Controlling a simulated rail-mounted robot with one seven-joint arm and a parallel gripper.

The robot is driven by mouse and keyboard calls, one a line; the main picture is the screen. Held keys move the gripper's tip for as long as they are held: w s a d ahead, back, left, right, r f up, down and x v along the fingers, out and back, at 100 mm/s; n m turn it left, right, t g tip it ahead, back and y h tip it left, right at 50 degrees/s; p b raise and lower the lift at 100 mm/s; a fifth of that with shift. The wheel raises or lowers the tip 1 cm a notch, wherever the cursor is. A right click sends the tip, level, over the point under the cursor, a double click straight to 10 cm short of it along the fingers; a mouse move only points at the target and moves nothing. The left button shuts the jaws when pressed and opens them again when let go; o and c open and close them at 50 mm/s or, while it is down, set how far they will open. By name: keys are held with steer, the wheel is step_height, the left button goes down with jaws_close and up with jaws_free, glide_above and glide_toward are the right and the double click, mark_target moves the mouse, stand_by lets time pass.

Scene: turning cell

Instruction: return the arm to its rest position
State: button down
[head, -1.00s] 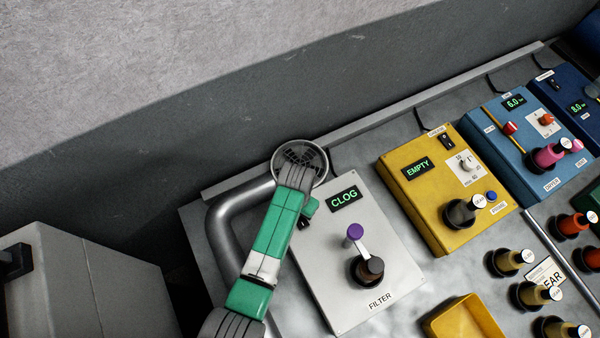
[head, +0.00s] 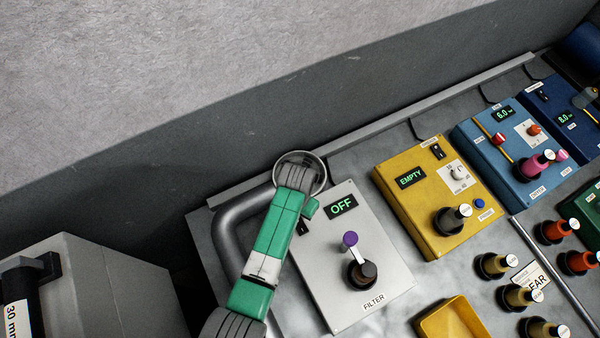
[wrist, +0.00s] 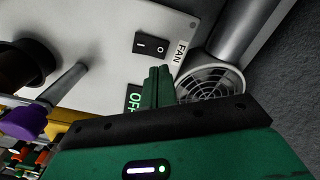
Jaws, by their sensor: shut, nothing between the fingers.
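My arm (head: 276,240), green, white and grey, reaches up over the left edge of the grey filter panel (head: 384,283). My gripper (head: 309,209) is at that panel's upper left corner. In the wrist view my gripper (wrist: 158,72) is shut and empty, with its fingertips just short of the black FAN rocker switch (wrist: 151,44). I cannot tell whether they touch it. The panel's display (head: 341,206) reads OFF.
A round fan grille (wrist: 212,84) and a thick grey pipe (head: 229,222) are close beside my arm. A purple-tipped lever (head: 350,240) stands on the panel. A yellow box (head: 417,220) reading EMPTY and a yellow tray (head: 453,322) are to the right.

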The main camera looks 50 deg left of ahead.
stand_by(0.5)
steer(key=w+d+r+m+t+y, duration=0.15)
steer(key=w+r+t, duration=0.25)
steer(key=w+r, duration=0.65)
steer(key=w+d+r+t+y, duration=0.1)
steer(key=w+d+r+t, duration=0.25)
steer(key=w+r, duration=0.65)
steer(key=d+r+t, duration=0.3)
steer(key=d+r, duration=0.1)
steer(key=r, duration=0.8)
steer(key=d+r+t, duration=0.3)
steer(key=r+t, duration=0.1)
steer(key=r, duration=0.8)
steer(key=s+d+r+m+t+h, duration=0.1)
steer(key=s+d+r+t, duration=0.4)
steer(key=r, duration=0.5)
steer(key=s+d+r+t+h, duration=0.15)
steer(key=s+d+r, duration=0.25)
steer(key=s+r, duration=0.5)
steer(key=s+d+r+m+t, duration=0.1)
steer(key=s+d+r+t, duration=0.35)
steer(key=r, duration=0.65)
step_height(320, 180, up, 13)
steer(key=p, duration=1.3)
steer(key=shift+w+a+r+p, duration=0.15)
steer(key=shift+p, duration=0.2)
